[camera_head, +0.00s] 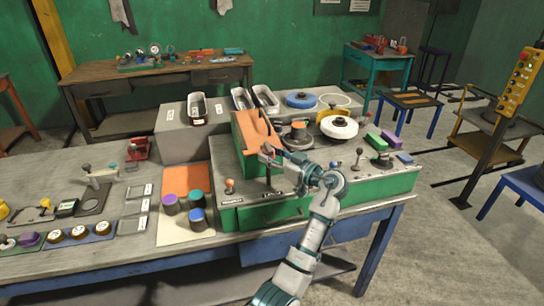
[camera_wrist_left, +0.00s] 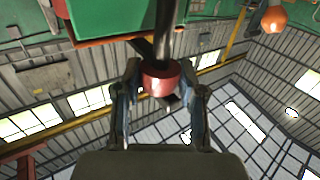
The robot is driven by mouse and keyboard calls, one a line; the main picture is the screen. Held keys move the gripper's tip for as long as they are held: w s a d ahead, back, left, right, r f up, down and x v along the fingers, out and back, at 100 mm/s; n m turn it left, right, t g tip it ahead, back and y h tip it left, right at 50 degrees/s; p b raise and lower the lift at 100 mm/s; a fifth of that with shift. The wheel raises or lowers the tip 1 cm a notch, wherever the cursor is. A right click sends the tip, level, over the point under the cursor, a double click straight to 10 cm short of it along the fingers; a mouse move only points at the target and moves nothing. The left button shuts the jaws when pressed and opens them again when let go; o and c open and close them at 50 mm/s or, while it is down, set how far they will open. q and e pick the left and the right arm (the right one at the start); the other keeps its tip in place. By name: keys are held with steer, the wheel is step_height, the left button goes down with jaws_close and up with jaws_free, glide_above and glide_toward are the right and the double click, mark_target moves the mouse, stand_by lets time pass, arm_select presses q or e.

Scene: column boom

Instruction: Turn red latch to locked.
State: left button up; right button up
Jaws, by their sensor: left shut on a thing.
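The red latch shows in the left wrist view as a red cylindrical knob (camera_wrist_left: 160,78) on a dark stem, between my fingers. In the head view its dark upright lever (camera_head: 268,179) stands at the front edge of the green-fronted console, and my gripper mostly hides the knob. My left gripper (camera_head: 270,154) is shut on this knob, and it also shows in the left wrist view (camera_wrist_left: 161,88). Small labels (camera_head: 274,192) lie by the lever's base, too small to read. My right gripper is not in view.
An orange ball knob (camera_head: 229,184) stands left of the lever. An orange sloped block (camera_head: 256,132) rises close behind it. Purple, teal and blue round pieces (camera_head: 196,216) stand on a mat to the left. A white-rimmed disc (camera_head: 339,127) lies behind my wrist.

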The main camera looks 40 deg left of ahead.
arm_select(q)
steer(key=shift+r, duration=0.45)
steer(key=o, duration=0.8)
steer(key=shift+c, duration=0.2)
steer(key=o, duration=0.4)
steer(key=shift+w+f, duration=0.1)
steer(key=shift+w, duration=0.05)
steer(key=shift+w+f, duration=0.1)
steer(key=shift+s, duration=0.25)
steer(key=shift+d, duration=0.35)
steer(key=d, duration=0.7)
steer(key=s+d, duration=0.1)
steer(key=d, duration=0.3)
steer(key=shift+s+d, duration=0.1)
steer(key=shift+d, duration=0.15)
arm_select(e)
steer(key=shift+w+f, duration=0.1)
